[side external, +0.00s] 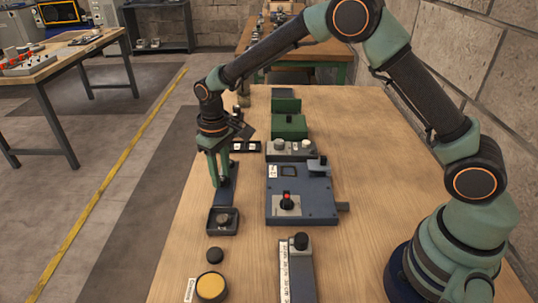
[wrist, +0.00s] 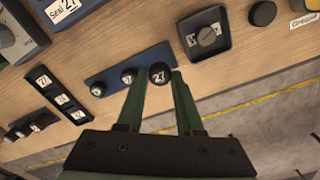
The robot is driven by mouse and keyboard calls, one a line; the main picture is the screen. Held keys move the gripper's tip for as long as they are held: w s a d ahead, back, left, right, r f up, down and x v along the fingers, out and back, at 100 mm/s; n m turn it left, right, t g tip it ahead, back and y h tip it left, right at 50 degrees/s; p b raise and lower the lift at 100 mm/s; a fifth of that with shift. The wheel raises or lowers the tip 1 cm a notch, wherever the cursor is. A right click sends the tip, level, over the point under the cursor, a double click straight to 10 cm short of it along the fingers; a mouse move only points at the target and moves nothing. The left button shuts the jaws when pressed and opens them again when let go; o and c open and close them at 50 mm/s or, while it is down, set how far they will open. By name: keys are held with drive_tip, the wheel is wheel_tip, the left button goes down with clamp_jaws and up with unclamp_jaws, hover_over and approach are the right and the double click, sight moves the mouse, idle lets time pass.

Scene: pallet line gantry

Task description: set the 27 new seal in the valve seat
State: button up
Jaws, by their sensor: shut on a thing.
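My gripper (side external: 222,184) is low over the blue strip (side external: 226,194). In the wrist view, my gripper's fingers (wrist: 166,76) are shut on a black round seal marked 27 (wrist: 160,76). The seal is at the strip's end; I cannot tell whether it touches the strip. The same holder shows in the side view (side external: 211,233).
A blue-grey unit (side external: 322,205) with a red button stands right of the strip. A black knob (side external: 215,255) and a yellow round pot (side external: 211,287) lie nearer the camera. A black rack with number tags (wrist: 45,98) and a "Seal 27" card (wrist: 62,8) show in the wrist view.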

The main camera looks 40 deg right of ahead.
drive_tip(key=shift+r, duration=0.4)
drive_tip(key=shift+d, duration=0.15)
drive_tip(key=s+d+r, duration=0.2)
drive_tip(key=d, duration=0.7)
approach(288, 171)
drive_tip(key=shift+f, duration=2.6)
drive_tip(key=shift+f, duration=0.45)
